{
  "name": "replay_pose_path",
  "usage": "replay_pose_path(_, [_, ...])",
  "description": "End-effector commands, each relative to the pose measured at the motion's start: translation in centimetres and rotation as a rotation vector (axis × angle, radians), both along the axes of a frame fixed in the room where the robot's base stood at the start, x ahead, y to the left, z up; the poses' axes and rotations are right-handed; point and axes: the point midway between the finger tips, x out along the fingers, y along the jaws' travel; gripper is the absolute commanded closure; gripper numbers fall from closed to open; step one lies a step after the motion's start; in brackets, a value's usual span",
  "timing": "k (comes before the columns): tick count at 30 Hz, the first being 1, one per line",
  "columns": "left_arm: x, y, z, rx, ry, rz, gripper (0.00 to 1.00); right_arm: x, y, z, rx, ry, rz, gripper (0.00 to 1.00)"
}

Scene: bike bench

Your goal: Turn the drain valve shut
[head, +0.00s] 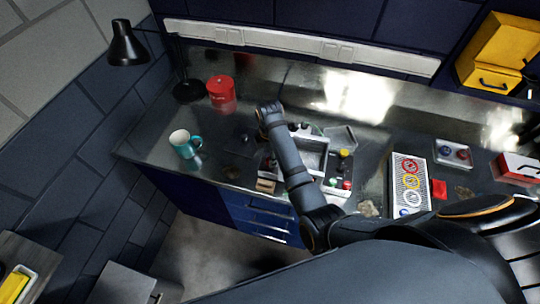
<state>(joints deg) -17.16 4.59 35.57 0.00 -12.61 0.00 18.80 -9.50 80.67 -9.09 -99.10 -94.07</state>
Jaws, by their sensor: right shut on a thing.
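A grey parts-washing basin (314,158) stands on the metal bench, with small coloured fittings at its right side. My right arm reaches in across the front of the basin, and its forearm covers the basin's left part. My right gripper (298,127) is at the basin's back left corner, small and mostly hidden by the arm. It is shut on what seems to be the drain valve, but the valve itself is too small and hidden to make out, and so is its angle. My left gripper is not in view.
A perforated tray with coloured rings (408,182) lies to the right, near a grey tray of small balls (453,153). A black lamp (127,45) overhangs the left end.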

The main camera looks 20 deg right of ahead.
Motion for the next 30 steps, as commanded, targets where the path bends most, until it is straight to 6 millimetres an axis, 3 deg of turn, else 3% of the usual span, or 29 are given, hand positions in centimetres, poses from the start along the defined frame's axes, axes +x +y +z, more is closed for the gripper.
replay_pose_path(1, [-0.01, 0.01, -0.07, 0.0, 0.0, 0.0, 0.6, -0.8, 0.35, -0.71, 0.008, 0.027, 0.015, 0.94])
replay_pose_path(19, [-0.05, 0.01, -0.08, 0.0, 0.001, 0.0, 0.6, -0.8, 0.25, -0.72, 0.006, 0.027, 0.049, 0.94])
replay_pose_path(20, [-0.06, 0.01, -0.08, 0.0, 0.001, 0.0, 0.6, -0.8, 0.25, -0.71, 0.006, 0.027, 0.049, 0.6])
replay_pose_path(21, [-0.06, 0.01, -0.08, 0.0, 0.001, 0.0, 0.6, -0.78, 0.25, -0.7, 0.006, 0.027, 0.049, 0.55])
replay_pose_path(23, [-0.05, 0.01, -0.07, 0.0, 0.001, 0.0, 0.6, -0.74, 0.23, -0.67, 0.005, 0.025, 0.048, 0.49])
replay_pose_path(30, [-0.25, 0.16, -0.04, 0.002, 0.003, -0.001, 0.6, -0.52, 0.12, -0.36, 0.003, 0.017, 0.047, 0.49])
